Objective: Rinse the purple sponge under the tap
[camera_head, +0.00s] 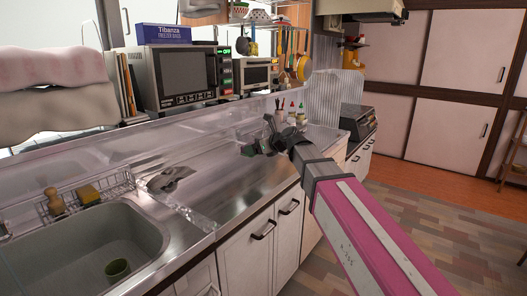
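I see no purple sponge in the head view. My gripper (272,138) is dark, at the end of my pink and white arm, over the right part of the steel counter. Its fingers are small and blend with things behind, so whether it is open or shut does not show. The steel sink (150,236) is at the lower left, far to the left of my gripper. No tap can be clearly made out; a dark piece at the left edge is cut off.
A wire rack (118,180) at the sink's back holds a yellow-brown block (88,194) and a wooden-looking item (54,202). A grey object (170,178) lies on the counter. A clear low panel runs along the counter's back.

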